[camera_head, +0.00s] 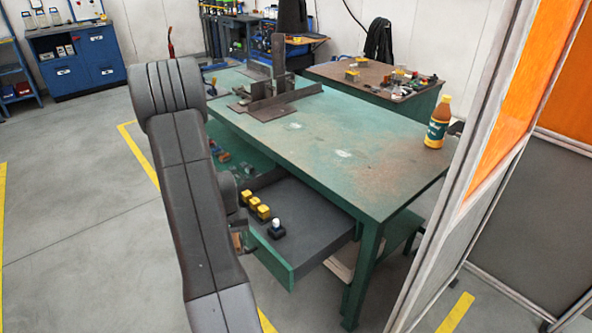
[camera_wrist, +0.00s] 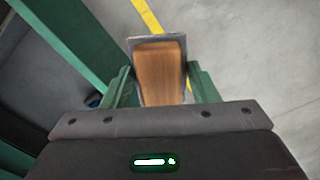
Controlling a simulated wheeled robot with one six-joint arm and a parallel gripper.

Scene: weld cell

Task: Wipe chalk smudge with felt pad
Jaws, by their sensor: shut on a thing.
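My gripper (camera_wrist: 161,84) is shut on a felt pad (camera_wrist: 160,70), a brown wooden block with a grey layer showing at its far edge. The pad is held over the floor beside green framework. In the head view my arm hides most of the gripper, and a small brown patch beside the open drawer may be the pad. Two whitish smudges mark the green workbench top (camera_head: 330,120): one near the middle (camera_head: 294,125) and one nearer the front (camera_head: 343,153). I cannot tell which is chalk. The gripper is apart from both.
An open drawer (camera_head: 285,262) under the bench holds several yellow blocks (camera_head: 256,206) and a dark piece with a white knob (camera_head: 277,227). A bottle (camera_head: 438,123) stands at the bench's right end. Steel parts (camera_head: 270,103) occupy its far left. A partition (camera_head: 470,170) rises at right.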

